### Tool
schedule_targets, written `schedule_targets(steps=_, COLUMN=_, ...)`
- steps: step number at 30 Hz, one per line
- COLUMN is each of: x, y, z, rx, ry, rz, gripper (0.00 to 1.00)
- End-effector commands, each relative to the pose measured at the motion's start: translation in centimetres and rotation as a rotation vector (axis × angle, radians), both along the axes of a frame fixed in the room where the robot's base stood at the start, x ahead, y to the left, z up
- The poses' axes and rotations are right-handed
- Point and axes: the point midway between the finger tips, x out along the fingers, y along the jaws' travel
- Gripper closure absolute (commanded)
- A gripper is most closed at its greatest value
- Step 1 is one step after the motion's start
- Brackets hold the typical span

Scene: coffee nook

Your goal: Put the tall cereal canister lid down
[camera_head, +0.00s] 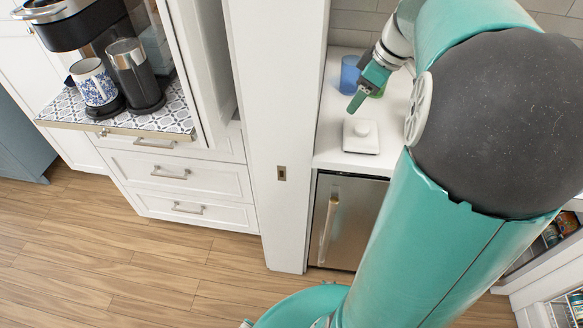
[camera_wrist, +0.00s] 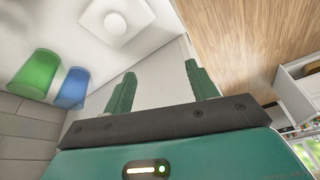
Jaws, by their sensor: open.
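The white square lid with a round knob (camera_head: 361,136) lies flat on the white counter in the head view. It also shows at the top of the wrist view (camera_wrist: 116,22). My gripper (camera_head: 357,102) is above and behind the lid in the head view, apart from it. In the wrist view my gripper (camera_wrist: 160,80) has its two green fingers spread wide with nothing between them. I cannot make out the tall cereal canister itself in either view.
A blue cup (camera_head: 349,74) and a green cup (camera_wrist: 36,74) stand on the counter (camera_head: 333,142) near my gripper. A steel-fronted small fridge (camera_head: 345,222) is below. A coffee machine (camera_head: 62,22), patterned mug (camera_head: 94,82) and dark canister (camera_head: 134,76) stand at left.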

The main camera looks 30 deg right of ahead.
Motion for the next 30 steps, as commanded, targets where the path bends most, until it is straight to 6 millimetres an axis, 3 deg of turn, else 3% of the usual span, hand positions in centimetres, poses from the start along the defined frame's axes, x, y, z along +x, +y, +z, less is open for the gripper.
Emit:
schedule_targets(steps=1, x=-0.4, y=3.3, z=0.9, rx=-0.018, ry=0.004, rz=-0.027, gripper=0.42)
schedule_targets(steps=6, x=-2.9, y=11.5, z=1.9, rx=-0.053, ry=0.009, rz=-0.183, gripper=0.42)
schedule_targets(steps=12, x=-7.3, y=19.1, z=1.5, rx=-0.057, ry=-0.045, rz=-0.359, gripper=0.42)
schedule_targets(steps=15, x=-9.7, y=21.9, z=0.9, rx=-0.038, ry=-0.087, rz=-0.441, gripper=0.42)
schedule_targets(steps=21, x=-12.7, y=24.6, z=-0.5, rx=0.015, ry=-0.146, rz=-0.551, gripper=0.42)
schedule_targets(steps=30, x=-13.2, y=25.0, z=-0.8, rx=0.028, ry=-0.155, rz=-0.578, gripper=0.42)
